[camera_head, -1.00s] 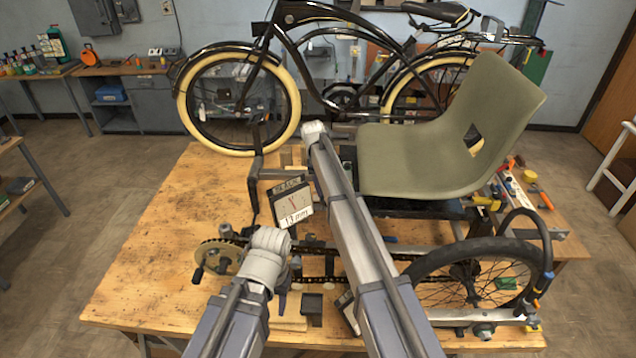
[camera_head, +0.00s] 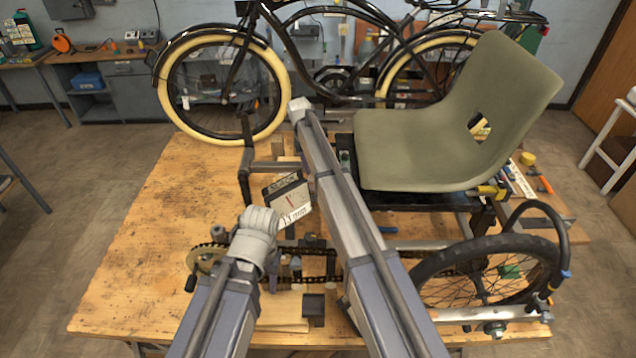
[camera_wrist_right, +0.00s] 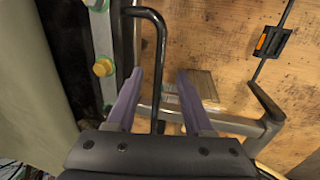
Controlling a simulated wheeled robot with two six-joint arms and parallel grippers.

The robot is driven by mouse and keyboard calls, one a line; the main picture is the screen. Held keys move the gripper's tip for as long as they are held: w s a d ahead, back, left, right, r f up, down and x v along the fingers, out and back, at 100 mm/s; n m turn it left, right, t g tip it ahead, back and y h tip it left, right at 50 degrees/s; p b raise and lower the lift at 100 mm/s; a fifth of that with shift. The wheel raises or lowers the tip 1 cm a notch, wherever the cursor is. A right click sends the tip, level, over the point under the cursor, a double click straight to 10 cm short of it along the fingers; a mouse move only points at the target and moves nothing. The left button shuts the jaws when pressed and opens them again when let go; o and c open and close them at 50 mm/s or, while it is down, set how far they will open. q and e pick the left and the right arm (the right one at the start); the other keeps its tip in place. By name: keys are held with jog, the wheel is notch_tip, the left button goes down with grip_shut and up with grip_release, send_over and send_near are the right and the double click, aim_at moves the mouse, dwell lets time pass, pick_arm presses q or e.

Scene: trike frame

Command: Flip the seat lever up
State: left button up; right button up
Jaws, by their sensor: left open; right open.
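The olive seat (camera_head: 415,150) stands on the trike frame at the right of the bench; its edge also fills the left of the right wrist view (camera_wrist_right: 35,80). A black bent rod, which looks like the seat lever (camera_wrist_right: 160,45), runs down beside the seat. My right gripper (camera_wrist_right: 159,76) is open, with the rod between its two purple fingers in the picture; contact cannot be told. In the head view the right arm hides its own gripper and the lever. My left gripper (camera_head: 273,281) is low over the chain area, partly hidden by its wrist, and holds nothing visible.
The trike's rear wheel (camera_head: 485,275) and chain lie along the bench front. A sign card (camera_head: 290,198) stands between my arms. The wooden bench top (camera_head: 160,250) is clear at left.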

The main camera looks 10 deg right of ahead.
jog(key=f+b, duration=0.3)
jog(key=d+f+b, duration=0.1)
jog(key=f+b, duration=0.2)
jog(key=shift+s+d+f, duration=0.15)
jog(key=shift+d+f, duration=0.05)
jog(key=shift+f, duration=0.2)
grip_shut()
dwell(1.2)
